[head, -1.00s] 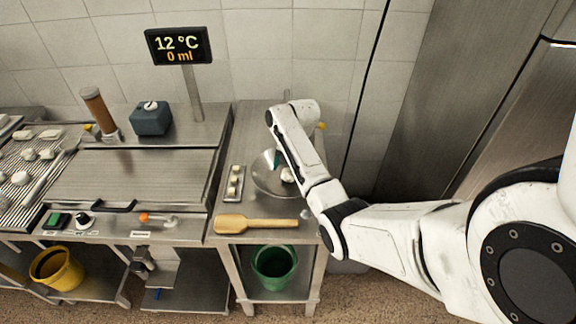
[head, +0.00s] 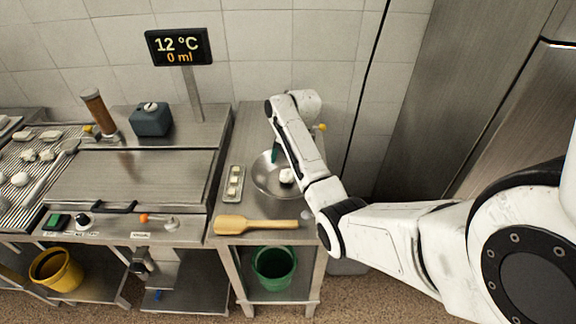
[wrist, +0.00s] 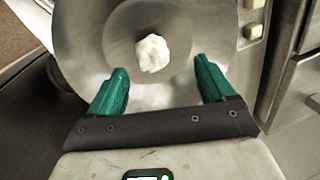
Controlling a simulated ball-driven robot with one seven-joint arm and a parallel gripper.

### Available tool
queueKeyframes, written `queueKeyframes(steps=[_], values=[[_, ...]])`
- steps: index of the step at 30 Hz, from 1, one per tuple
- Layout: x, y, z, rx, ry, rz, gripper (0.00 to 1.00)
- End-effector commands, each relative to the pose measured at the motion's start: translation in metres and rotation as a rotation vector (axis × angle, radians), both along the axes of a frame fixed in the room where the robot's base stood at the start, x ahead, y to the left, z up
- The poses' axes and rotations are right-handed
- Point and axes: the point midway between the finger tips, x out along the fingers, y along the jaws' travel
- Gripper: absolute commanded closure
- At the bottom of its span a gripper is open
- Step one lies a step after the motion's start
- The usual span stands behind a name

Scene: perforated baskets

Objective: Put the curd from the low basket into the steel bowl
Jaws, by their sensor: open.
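The steel bowl (head: 262,186) stands on the small steel table, and a white lump of curd (head: 286,175) lies inside it. In the wrist view the bowl (wrist: 90,40) fills the upper middle, with the curd (wrist: 152,53) near its centre. My gripper (head: 274,156) is over the bowl, its teal fingers partly hidden by my arm in the head view. In the wrist view my gripper (wrist: 160,66) is open, fingers wide apart, with the curd beyond the fingertips and apart from them. I cannot make out which container is the low basket.
A small tray (head: 234,197) of white pieces stands left of the bowl. A wooden paddle (head: 256,224) lies in front. A wall and steel cabinet close off the right.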

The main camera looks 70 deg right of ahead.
Motion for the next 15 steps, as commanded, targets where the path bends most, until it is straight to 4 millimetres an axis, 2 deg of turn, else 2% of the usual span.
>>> queueKeyframes(steps=[3, 7, 15], values=[[0.001, 0.0, 0.018, -0.003, -0.003, 0.001, 0.18], [0.001, 0.0, 0.032, 0.0, -0.001, 0.0, 0.18], [0.0, 0.0, 0.038, 0.001, 0.0, 0.0, 0.18]])
